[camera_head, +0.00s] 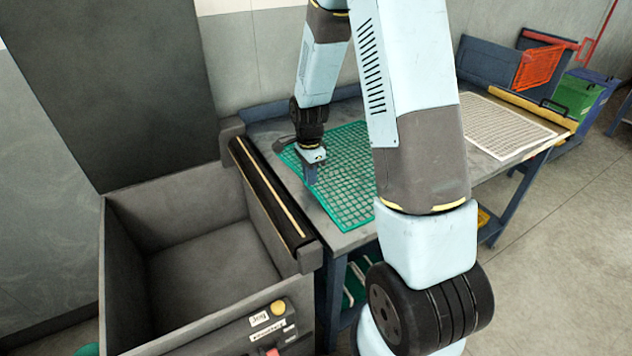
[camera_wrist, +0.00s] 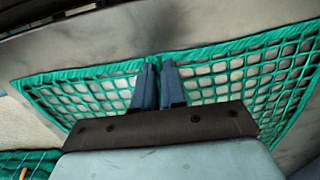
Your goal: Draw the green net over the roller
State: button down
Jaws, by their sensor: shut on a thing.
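The green net (camera_head: 345,168) lies flat on the grey table, close to the table's left end. My gripper (camera_head: 311,182) is over the left part of the net, pointing down. In the wrist view my gripper (camera_wrist: 160,72) has its two blue fingers close together at the net's green border (camera_wrist: 225,52), shut on it. The border is slightly pinched there. The black roller (camera_head: 270,193), with a pale strip along it, lies between the table and the grey bin, to the left of the net. My arm hides the net's right part in the head view.
The open grey bin (camera_head: 109,265) stands at the left, with buttons on its front panel. A white net (camera_head: 505,125) lies on the table's right part. Blue, orange and green crates (camera_head: 578,92) stand at the back right. Bare table shows around the green net.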

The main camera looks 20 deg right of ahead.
jog(key=shift+s+f, duration=0.15)
jog(key=shift+s, duration=0.05)
notch_tip(320, 180, up, 7)
jog(key=shift+w, duration=0.2)
dwell(0.4)
jog(key=shift+f, duration=0.35)
jog(key=shift+a, duration=0.2)
jog(key=shift+s+a, duration=1.05)
jog(key=shift+a, duration=4.6)
jog(key=shift+s+a, duration=1)
jog(key=shift+a, duration=4.6)
notch_tip(320, 180, down, 9)
